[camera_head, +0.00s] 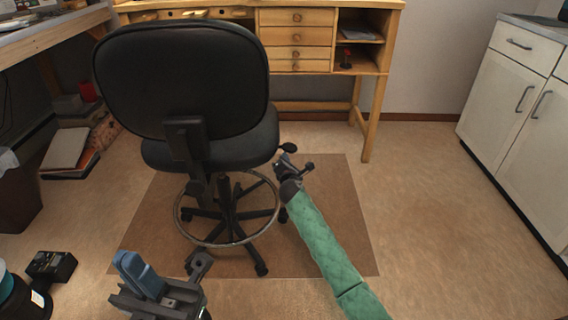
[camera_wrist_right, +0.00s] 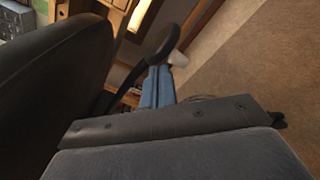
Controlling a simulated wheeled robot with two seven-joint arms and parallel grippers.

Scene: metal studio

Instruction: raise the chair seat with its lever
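The black chair (camera_head: 185,80) stands with its back toward me, its seat (camera_head: 225,148) low above a foot ring and a wheeled base. Its lever (camera_head: 288,147) sticks out to the right from under the seat and ends in a dark paddle. In the right wrist view the lever paddle (camera_wrist_right: 164,42) is just beyond a blue finger pad. My right gripper (camera_head: 294,168) looks open, beside and just below the paddle; I cannot tell whether they touch. My left gripper (camera_head: 168,264) is open and empty in the lower foreground, away from the chair.
A wooden workbench (camera_head: 295,17) with drawers stands behind the chair. White cabinets (camera_head: 500,95) stand at the right. A brown mat (camera_head: 345,225) lies under the chair. A dark bin (camera_head: 18,195) stands at the left. The floor at the right is clear.

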